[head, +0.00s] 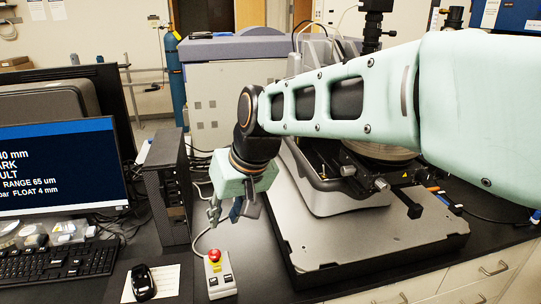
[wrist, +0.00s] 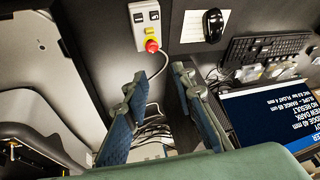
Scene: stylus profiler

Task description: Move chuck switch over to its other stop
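A small grey control box (head: 217,277) stands on the dark bench in front of my gripper. It has a red mushroom button (head: 214,255) on a yellow patch and two black switches (head: 212,282) side by side at its near end. The labels are too small to read, so I cannot tell which is the chuck switch or how it is set. The box (wrist: 146,28) also shows upright at the top of the wrist view, beyond my fingertips. My gripper (head: 225,212) is open and empty, above and behind the box, fingers apart and touching nothing.
The profiler's grey base plate (head: 350,240) lies to the right of the box. A black computer tower (head: 172,185), a monitor (head: 62,165), a keyboard (head: 55,262) and a mouse (head: 143,280) are to the left. Cables lie behind the box.

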